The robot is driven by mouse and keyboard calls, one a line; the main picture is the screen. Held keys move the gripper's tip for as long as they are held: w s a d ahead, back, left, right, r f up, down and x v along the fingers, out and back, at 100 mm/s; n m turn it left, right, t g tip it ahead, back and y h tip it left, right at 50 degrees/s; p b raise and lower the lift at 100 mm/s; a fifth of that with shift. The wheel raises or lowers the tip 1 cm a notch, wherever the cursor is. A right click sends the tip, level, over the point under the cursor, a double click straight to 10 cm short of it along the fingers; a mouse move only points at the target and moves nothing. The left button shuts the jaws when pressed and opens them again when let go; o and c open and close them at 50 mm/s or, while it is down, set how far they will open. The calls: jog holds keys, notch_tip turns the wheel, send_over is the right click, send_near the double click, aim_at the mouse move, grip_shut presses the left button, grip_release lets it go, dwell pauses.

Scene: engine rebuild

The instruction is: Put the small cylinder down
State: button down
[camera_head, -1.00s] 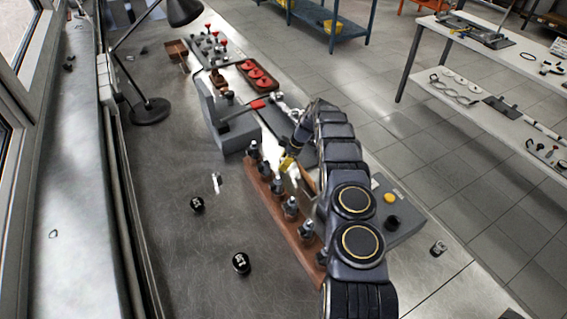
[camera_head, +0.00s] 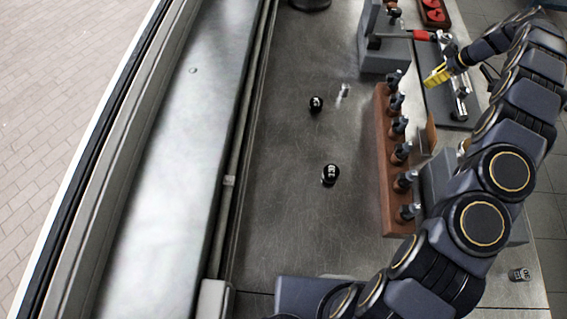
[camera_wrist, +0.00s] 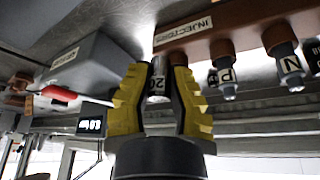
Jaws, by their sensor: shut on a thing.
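In the head view my gripper (camera_head: 437,76) is at the upper right, over the work area beside the injector rack and the dark tray. The held cylinder cannot be made out there. Whether its lower end touches anything cannot be told.
A wooden rack of injectors (camera_head: 384,150) stands left of my arm. Two black round pieces (camera_head: 330,174) and a small shiny piece (camera_head: 345,91) lie on the bench. A grey block with red handle (camera_head: 385,55) stands behind. The bench's left middle is clear. A labelled cylinder (camera_head: 520,275) stands lower right.

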jog(key=r, duration=0.9)
jog(key=shift+a+r, duration=0.3)
jog(key=shift+a, duration=0.1)
jog(key=s+a+n, duration=0.2)
jog(key=a+n, duration=0.1)
jog(key=a, duration=1)
jog(key=n+g, duration=0.4)
jog(key=n, duration=0.3)
send_over(268, 177)
jog(key=d, duration=0.1)
jog(key=shift+y, duration=0.4)
notch_tip(268, 177, down, 17)
jog(key=shift+w+r, duration=0.15)
jog(key=shift+f, duration=2.05)
jog(key=shift+f, duration=0.1)
jog(key=c, duration=1.2)
grip_release()
jog(key=shift+o, duration=0.3)
